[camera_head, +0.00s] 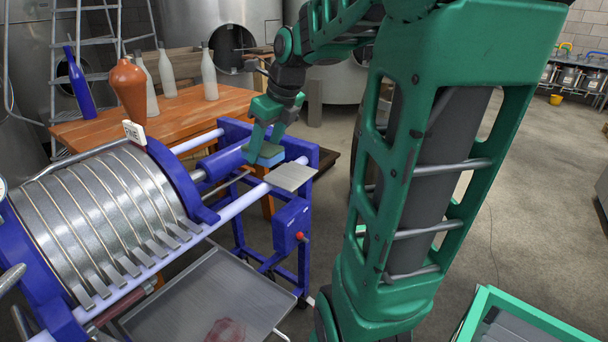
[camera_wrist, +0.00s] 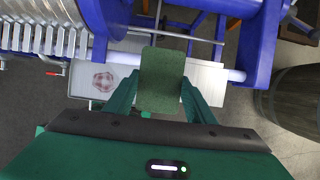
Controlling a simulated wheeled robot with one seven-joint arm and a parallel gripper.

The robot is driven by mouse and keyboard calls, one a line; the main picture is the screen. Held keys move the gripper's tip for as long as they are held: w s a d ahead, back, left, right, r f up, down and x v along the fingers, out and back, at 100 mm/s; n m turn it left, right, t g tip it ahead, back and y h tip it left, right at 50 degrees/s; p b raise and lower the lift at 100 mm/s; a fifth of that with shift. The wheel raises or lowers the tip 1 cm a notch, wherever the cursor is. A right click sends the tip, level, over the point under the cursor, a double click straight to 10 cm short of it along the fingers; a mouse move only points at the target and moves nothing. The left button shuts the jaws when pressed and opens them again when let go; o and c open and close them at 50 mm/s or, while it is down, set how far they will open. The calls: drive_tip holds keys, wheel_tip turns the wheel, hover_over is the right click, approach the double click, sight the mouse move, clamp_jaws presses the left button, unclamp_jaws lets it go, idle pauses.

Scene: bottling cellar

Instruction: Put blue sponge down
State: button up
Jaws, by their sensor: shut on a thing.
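My gripper (camera_head: 268,128) is shut on the blue sponge (camera_head: 265,155), which hangs below the fingers beside the blue end frame of the filter press. In the wrist view the sponge (camera_wrist: 162,80) shows a dark green upper face between my two fingers (camera_wrist: 160,95). A flat light grey plate (camera_head: 291,177) lies across the press rails, just right of and below the sponge in the head view. The plate also shows behind the sponge in the wrist view (camera_wrist: 207,80). I cannot tell whether the sponge touches anything beneath it.
The press's ribbed metal plates (camera_head: 95,225) fill the left. A drip tray (camera_head: 205,300) with a red stain sits below the rails. A wooden table (camera_head: 190,110) with several bottles stands behind. A green-rimmed crate (camera_head: 530,310) is at lower right. A barrel (camera_wrist: 300,100) stands right in the wrist view.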

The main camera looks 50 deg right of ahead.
drive_tip(key=shift+s+d, duration=0.1)
drive_tip(key=shift+d, duration=0.1)
hover_over(290, 174)
drive_tip(key=s, duration=0.2)
wheel_tip(290, 174, down, 7)
drive_tip(key=shift+w, duration=0.15)
drive_tip(key=shift+d+f, duration=0.1)
drive_tip(key=shift+f, duration=1.9)
drive_tip(key=shift+f, duration=0.1)
drive_tip(key=o, duration=0.9)
